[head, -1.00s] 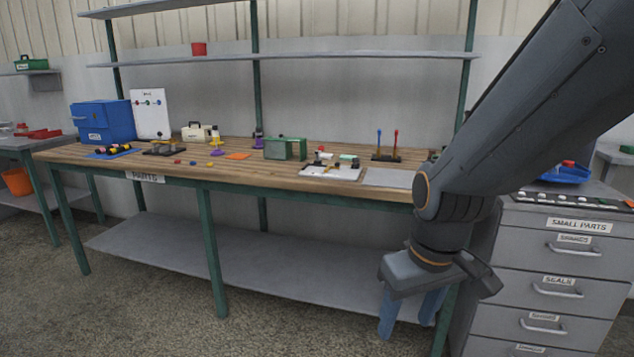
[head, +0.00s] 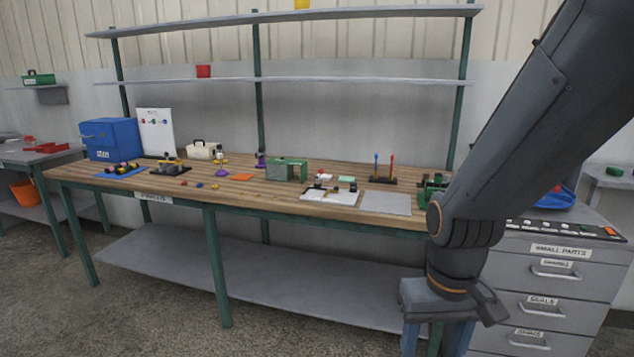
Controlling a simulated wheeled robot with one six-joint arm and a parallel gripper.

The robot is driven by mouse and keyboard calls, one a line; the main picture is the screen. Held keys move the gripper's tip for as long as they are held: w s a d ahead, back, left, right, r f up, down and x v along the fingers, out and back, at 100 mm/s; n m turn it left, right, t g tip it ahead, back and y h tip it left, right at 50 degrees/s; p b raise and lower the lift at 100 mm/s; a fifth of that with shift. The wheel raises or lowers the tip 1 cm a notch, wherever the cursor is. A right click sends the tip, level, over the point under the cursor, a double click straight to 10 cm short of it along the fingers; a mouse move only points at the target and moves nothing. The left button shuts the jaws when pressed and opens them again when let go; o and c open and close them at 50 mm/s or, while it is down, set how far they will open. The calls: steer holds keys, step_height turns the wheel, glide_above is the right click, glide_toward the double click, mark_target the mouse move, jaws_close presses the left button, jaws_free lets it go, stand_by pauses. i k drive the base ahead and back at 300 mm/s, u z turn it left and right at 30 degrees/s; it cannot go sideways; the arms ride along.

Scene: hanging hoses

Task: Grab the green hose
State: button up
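No green hose shows in the head view. My gripper (head: 432,338) points downward at the lower right, in front of the workbench's right end. Its two blue fingers stand apart with nothing visible between them, and their tips run close to the bottom edge of the picture.
A wooden-topped workbench (head: 225,200) with green legs spans the middle and carries small parts, a blue box (head: 110,138) and a green box (head: 287,170). A grey drawer cabinet (head: 550,305) stands at right. Concrete floor (head: 150,320) is clear at front left.

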mark_target(438, 176)
steer(key=z, duration=0.8)
steer(key=i, duration=1.85)
steer(key=u, duration=0.25)
